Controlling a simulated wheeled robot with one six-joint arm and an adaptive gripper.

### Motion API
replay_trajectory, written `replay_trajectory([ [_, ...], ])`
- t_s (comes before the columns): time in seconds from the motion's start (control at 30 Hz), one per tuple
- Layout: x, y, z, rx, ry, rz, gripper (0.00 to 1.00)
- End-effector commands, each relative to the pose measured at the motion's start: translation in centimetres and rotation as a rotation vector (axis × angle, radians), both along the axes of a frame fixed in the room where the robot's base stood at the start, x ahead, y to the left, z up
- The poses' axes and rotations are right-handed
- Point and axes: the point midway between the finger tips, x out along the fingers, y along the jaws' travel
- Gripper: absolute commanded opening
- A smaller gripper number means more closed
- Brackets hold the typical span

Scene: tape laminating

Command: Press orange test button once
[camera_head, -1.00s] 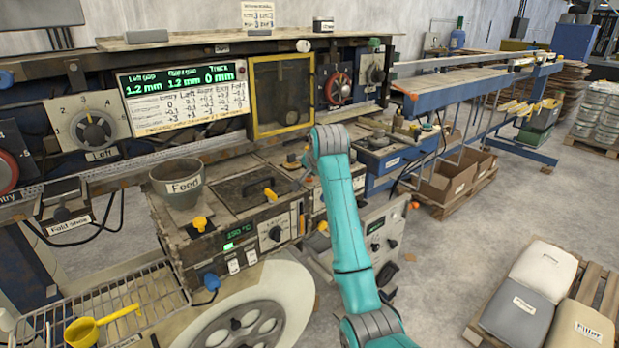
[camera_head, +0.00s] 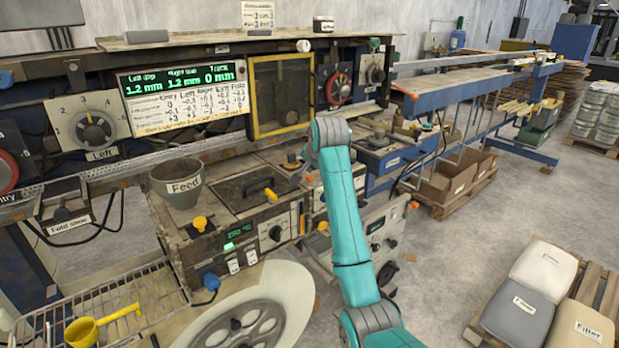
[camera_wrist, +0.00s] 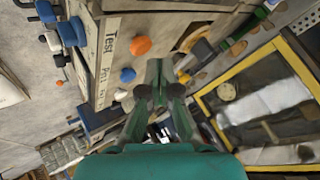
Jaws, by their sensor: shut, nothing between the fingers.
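In the wrist view, a round orange button (camera_wrist: 140,46) sits on a pale panel beside the printed word "Test". A round blue button (camera_wrist: 127,75) is just below it in that view. My gripper (camera_wrist: 160,66) is shut and empty, with its green fingers pointing up the picture. The fingertips appear to the right of the orange button and apart from it in the picture; I cannot tell the depth gap. In the head view my teal arm (camera_head: 343,212) reaches over the machine front, and the Test panel cannot be made out there.
A yellow-framed window (camera_wrist: 207,100) is right of the fingers in the wrist view. In the head view, the Feed cup (camera_head: 177,182), the yellow-framed window (camera_head: 254,100) and a red dial (camera_head: 338,88) surround the arm. Open floor (camera_head: 450,250) lies to the right.

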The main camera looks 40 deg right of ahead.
Motion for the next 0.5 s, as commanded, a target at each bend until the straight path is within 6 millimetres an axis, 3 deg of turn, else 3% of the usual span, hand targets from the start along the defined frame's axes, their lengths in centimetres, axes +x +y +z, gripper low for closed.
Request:
replay_trajectory([
  [0.27, 0.0, 0.0, 0.3, -0.001, -0.001, 0.0, 0.0],
  [0.5, 0.0, 0.0, 2.0, -0.001, -0.001, 0.0, 0.0],
])
